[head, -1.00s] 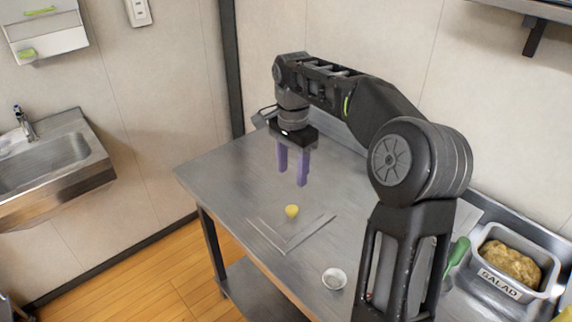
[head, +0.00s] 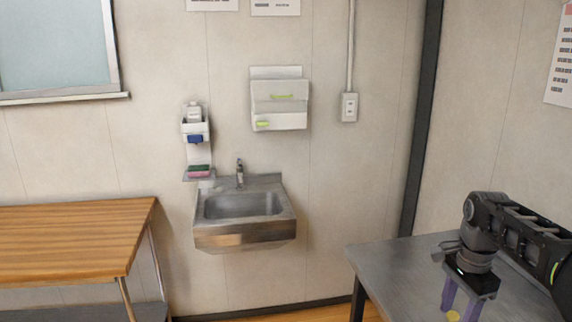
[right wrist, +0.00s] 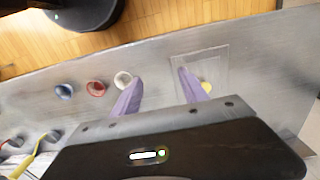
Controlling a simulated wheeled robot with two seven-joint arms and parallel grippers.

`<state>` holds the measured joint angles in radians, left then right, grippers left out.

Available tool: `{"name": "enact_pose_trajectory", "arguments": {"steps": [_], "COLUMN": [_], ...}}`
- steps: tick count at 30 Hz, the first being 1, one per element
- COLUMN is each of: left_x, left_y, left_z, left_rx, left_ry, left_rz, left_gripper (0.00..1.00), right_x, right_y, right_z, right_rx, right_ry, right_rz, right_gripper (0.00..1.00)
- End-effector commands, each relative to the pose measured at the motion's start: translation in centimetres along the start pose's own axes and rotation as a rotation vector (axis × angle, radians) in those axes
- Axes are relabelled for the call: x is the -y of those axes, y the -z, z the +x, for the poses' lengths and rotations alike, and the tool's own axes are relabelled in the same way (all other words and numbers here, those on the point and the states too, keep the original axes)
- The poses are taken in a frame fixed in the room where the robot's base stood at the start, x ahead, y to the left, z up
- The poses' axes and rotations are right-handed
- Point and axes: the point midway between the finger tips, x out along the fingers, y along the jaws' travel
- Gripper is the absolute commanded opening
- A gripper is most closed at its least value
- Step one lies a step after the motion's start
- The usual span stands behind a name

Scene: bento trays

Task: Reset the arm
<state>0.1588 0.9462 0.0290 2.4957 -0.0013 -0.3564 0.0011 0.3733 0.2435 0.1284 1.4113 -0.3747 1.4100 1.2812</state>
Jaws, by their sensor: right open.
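My right arm reaches in from the right edge in the head view. Its gripper (head: 460,304) has purple fingers that point down over the steel table (head: 395,277). In the right wrist view the two purple fingers (right wrist: 158,80) are apart with nothing between them, so the gripper is open and empty. A small yellow item (head: 452,316) shows by the fingers in the head view. In the right wrist view the yellow item (right wrist: 206,86) lies in a clear square tray (right wrist: 219,63), beyond one fingertip. My left gripper is in neither view.
White (right wrist: 123,79), red (right wrist: 96,88) and blue (right wrist: 64,91) bowls stand on the table in the right wrist view. A sink (head: 243,228) hangs on the wall in the head view. A wooden-topped table (head: 75,237) stands at the left. Floor lies between the tables.

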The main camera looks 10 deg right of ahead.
Motion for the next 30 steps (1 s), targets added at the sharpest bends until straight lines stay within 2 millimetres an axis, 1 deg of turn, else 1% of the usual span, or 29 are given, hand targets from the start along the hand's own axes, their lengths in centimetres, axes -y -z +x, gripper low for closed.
{"name": "enact_pose_trajectory", "arguments": {"steps": [1,8,11,14,17,18,20,23,24,26,27,29,30], "left_x": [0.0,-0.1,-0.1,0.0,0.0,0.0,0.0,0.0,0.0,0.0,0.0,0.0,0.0], "left_y": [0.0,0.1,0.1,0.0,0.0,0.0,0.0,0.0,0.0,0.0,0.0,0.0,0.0], "left_z": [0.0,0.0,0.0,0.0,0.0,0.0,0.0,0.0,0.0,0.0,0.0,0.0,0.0], "left_rx": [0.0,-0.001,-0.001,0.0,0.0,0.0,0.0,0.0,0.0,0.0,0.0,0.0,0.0], "left_ry": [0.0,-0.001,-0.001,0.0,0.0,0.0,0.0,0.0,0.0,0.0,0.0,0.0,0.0], "left_rz": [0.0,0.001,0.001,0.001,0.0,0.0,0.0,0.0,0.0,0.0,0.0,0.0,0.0], "left_gripper": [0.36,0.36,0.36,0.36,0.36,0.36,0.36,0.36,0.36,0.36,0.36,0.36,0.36], "right_x": [0.0,1.7,2.4,3.1,3.7,3.9,4.0,3.7,3.2,1.9,0.7,-1.5,-3.3], "right_y": [0.0,-2.2,-3.5,-5.2,-7.3,-8.4,-10.2,-14.2,-16.3,-19.6,-21.9,-25.1,-27.2], "right_z": [0.0,4.1,6.2,8.8,11.9,13.4,15.7,20.5,22.8,26.3,28.5,31.6,33.5], "right_rx": [0.0,0.032,0.049,0.072,0.097,0.111,0.131,0.175,0.196,0.227,0.245,0.268,0.279], "right_ry": [0.0,0.014,0.025,0.039,0.057,0.065,0.079,0.112,0.128,0.156,0.177,0.208,0.228], "right_rz": [0.0,-0.118,-0.179,-0.253,-0.339,-0.379,-0.441,-0.571,-0.631,-0.727,-0.791,-0.882,-0.942], "right_gripper": [0.51,0.51,0.51,0.51,0.51,0.51,0.51,0.51,0.51,0.51,0.51,0.51,0.51]}}
